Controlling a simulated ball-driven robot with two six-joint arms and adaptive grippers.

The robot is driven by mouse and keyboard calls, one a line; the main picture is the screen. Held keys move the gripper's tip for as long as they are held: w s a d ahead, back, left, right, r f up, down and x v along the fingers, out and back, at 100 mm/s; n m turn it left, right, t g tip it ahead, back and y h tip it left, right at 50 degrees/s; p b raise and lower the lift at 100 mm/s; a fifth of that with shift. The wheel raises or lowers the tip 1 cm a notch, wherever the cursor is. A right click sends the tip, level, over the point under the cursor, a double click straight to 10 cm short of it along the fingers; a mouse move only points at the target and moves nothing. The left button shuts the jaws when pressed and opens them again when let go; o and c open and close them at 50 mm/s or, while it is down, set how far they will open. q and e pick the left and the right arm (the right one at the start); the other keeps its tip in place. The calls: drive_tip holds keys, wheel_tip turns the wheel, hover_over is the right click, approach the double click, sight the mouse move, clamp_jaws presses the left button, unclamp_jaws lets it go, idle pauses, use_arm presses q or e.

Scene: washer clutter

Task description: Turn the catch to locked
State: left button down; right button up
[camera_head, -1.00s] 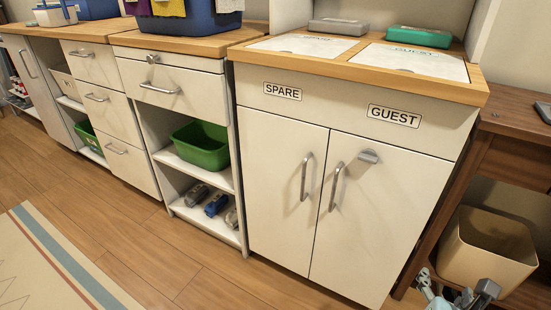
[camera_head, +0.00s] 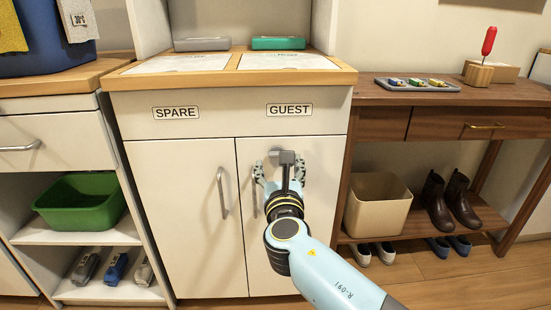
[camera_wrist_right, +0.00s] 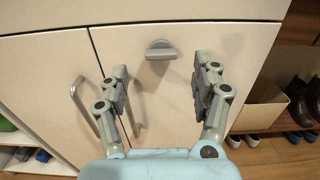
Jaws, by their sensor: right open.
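The catch is a grey knob with a flat bar, near the top of the right cabinet door (camera_head: 255,265). In the right wrist view the catch (camera_wrist_right: 160,50) shows clearly, its bar lying about level. In the head view the catch (camera_head: 273,153) is partly hidden by my right gripper (camera_head: 279,168). The right wrist view shows my right gripper (camera_wrist_right: 161,72) open and empty, its fingers spread to either side below the catch, apart from it. My left gripper is in neither view.
The door handle (camera_wrist_right: 78,98) of the left door (camera_head: 180,245) stands out left of my right gripper. "SPARE" (camera_head: 176,112) and "GUEST" (camera_head: 289,109) labels sit above the doors. A wooden side table (camera_head: 380,115) with a beige bin (camera_head: 377,207) stands to the right.

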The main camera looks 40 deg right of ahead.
sight(269, 151)
drive_tip(key=x, duration=0.5)
drive_tip(key=shift+s, duration=0.1)
drive_tip(key=shift+c, duration=0.2)
drive_tip(key=c, duration=1.1)
